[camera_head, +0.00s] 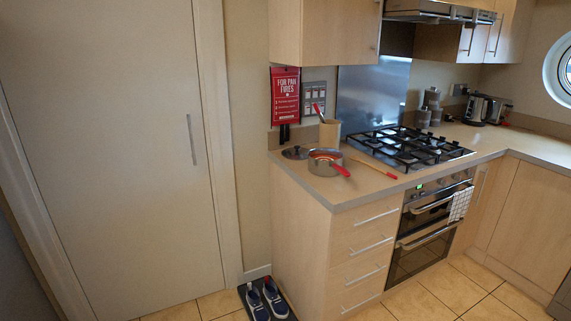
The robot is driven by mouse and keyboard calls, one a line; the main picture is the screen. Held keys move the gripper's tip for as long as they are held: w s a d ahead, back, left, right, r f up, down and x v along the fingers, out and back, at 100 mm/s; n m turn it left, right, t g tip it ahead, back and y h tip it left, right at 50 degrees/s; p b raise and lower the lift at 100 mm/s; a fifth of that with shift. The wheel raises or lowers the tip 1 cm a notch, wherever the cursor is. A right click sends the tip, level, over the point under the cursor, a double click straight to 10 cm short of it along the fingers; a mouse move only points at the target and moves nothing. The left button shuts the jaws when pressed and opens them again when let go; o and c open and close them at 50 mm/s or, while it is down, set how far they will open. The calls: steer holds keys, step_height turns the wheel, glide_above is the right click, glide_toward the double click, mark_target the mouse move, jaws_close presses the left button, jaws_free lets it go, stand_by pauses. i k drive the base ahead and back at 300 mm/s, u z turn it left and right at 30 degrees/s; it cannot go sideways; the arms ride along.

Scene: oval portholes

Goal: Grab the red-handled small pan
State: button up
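A small silver pan (323,163) stands on the left end of the worktop, left of the gas hob. Its red handle (340,170) points toward the front right. Something orange-red shows inside the pan. My gripper is not in view.
A dark round lid-like item (295,152) lies left of the pan, and a utensil pot (329,133) stands behind it. A red-ended wooden utensil (377,167) lies to the right, beside the hob (408,147). Shoes (265,300) on a dark mat occupy the floor by the drawers. A wall cupboard (325,32) hangs above.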

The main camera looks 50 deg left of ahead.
mark_target(322, 162)
steer(key=u, duration=1.35)
steer(key=k, duration=1.1)
steer(key=u, duration=1.35)
steer(key=i, duration=2.65)
steer(key=z, duration=1.05)
